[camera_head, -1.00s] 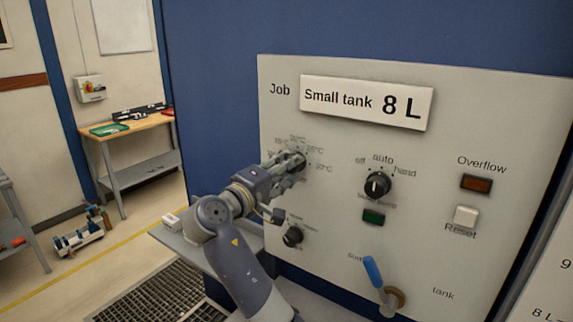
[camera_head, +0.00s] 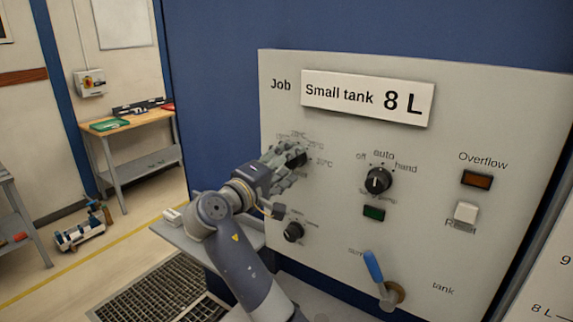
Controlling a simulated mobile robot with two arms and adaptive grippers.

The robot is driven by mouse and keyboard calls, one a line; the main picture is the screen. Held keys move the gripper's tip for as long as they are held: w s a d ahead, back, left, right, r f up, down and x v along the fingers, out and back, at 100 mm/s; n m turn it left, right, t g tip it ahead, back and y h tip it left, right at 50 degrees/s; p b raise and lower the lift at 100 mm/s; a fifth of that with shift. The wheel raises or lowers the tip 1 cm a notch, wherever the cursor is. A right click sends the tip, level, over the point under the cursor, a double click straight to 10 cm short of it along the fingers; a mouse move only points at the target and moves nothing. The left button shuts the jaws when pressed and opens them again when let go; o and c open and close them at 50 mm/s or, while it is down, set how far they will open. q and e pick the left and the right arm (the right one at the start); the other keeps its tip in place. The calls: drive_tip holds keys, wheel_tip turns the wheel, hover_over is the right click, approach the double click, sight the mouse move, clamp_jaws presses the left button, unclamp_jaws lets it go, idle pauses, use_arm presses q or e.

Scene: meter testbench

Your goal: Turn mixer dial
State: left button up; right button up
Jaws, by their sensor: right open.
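The dial with °C marks (camera_head: 297,158) sits at the upper left of the light grey panel. Its black knob is partly hidden behind my right gripper (camera_head: 284,166). That gripper is open, with its fingers at the knob's left and lower side. Whether they touch the knob I cannot tell. A second black dial (camera_head: 293,232) sits below it; its small lettering is unreadable. A black selector (camera_head: 377,180) marked off, auto and hand is to the right, its pointer roughly upright. My left gripper is out of view.
A shelf (camera_head: 180,236) juts out at the lower left.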

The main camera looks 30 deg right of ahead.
drive_tip(key=v, duration=1.2)
drive_tip(key=shift+w, duration=0.1)
